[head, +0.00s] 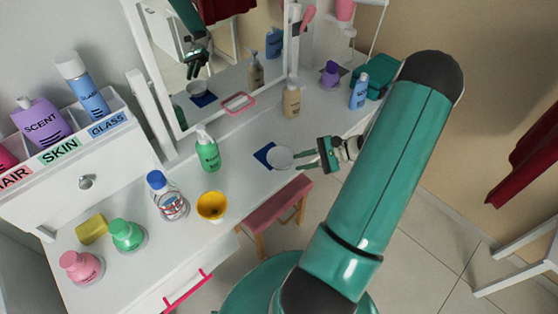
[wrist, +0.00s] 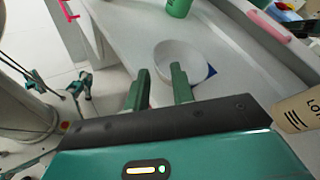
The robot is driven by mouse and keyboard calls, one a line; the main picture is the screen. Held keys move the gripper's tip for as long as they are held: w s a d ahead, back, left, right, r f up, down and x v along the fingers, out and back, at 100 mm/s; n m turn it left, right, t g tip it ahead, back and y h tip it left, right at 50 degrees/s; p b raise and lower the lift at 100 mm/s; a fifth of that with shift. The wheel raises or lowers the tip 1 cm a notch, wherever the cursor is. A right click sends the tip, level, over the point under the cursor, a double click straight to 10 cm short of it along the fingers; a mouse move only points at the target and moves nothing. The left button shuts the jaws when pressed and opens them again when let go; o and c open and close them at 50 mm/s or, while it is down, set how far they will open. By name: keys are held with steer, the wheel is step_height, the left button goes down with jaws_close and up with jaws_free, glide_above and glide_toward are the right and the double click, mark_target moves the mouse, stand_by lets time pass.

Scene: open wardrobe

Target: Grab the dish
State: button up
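A white round dish (head: 279,157) sits on the white tabletop, partly over a dark blue square (head: 264,154). In the wrist view the dish (wrist: 186,52) is a white bowl just beyond my fingertips, and a corner of the blue square (wrist: 211,71) shows at its right. My gripper (head: 304,159) is beside the dish on its right in the head view, low over the table. In the wrist view my gripper (wrist: 160,72) is open, with a gap between its two green fingers. The right finger overlaps the dish's near edge in the picture; I cannot tell whether they touch.
A green pump bottle (head: 207,152), a yellow cup (head: 211,206) and a clear blue-capped bottle (head: 168,196) stand left of the dish. A beige lotion bottle (head: 292,98) stands behind it. The mirror (head: 215,60) rises behind. A pink-topped stool (head: 274,204) is below the front edge.

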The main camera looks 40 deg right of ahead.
mark_target(283, 166)
steer(key=x, duration=0.6)
steer(key=shift+w+a+f, duration=0.1)
steer(key=shift+w+a, duration=0.05)
steer(key=shift+a, duration=0.2)
steer(key=shift+c, duration=0.3)
jaws_close()
